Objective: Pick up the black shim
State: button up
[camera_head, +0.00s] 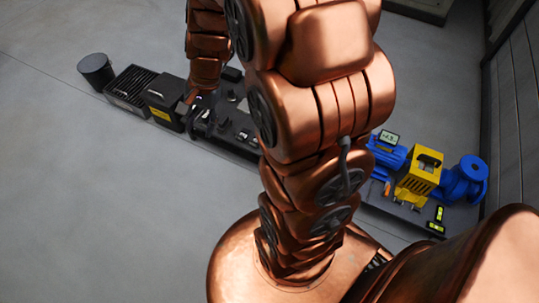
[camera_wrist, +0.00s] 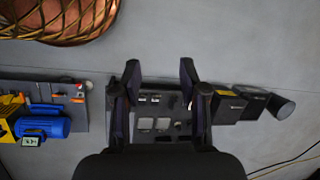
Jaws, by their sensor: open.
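My gripper (camera_wrist: 160,72) is open in the wrist view, its two dark fingers apart and nothing held between them. Below and between the fingers lies a dark work surface (camera_wrist: 150,102) with small parts on it. Two light grey plates (camera_wrist: 154,124) lie there, with small dark pieces near them. I cannot tell which dark piece is the black shim; it is too small and dark to make out. In the head view my arm hides much of the surface, and my gripper (camera_head: 201,108) is over its left part.
A dark bin (camera_head: 95,68), a slatted black box (camera_head: 130,88) and a black box with a yellow label (camera_head: 164,100) stand left. A blue motor (camera_head: 387,158), yellow guard (camera_head: 420,175) and blue pump (camera_head: 463,181) stand right. Grey floor in front is open.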

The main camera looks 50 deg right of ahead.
jog(key=w+d+f+m+t+b, duration=0.1)
jog(key=w+d+f+m+b, duration=0.25)
jog(key=d+f, duration=0.35)
jog(key=w+d+f+m+t+b, duration=0.1)
jog(key=w+d+f+m+b, duration=0.25)
jog(key=f, duration=0.65)
jog(key=w+d+f+m+t+b, duration=0.1)
jog(key=w+d+f+m+b, duration=0.25)
jog(key=d+f, duration=0.4)
jog(key=s+d+f+m+b, duration=0.1)
jog(key=d+f+m+b, duration=0.2)
jog(key=d+f, duration=0.2)
jog(key=s+d+f+m+h+b, duration=0.1)
jog(key=d+f, duration=0.4)
jog(key=f, duration=0.7)
jog(key=s+d+f+m+h+b, duration=0.1)
jog(key=s+d+f+m+b, duration=0.1)
jog(key=d+f+m+b, duration=0.3)
jog(key=shift+s+d+f+m+t, duration=0.1)
jog(key=shift+d+f+m+t, duration=0.15)
jog(key=shift+f, duration=0.6)
jog(key=shift+s+d+f+m+t, duration=0.15)
jog(key=shift+f+m, duration=0.15)
jog(key=shift+f, duration=0.55)
jog(key=shift+b+x, duration=1.75)
jog(key=shift+x, duration=1.6)
jog(key=shift+w+r, duration=0.1)
jog(key=shift+w, duration=0.05)
grip_shut()
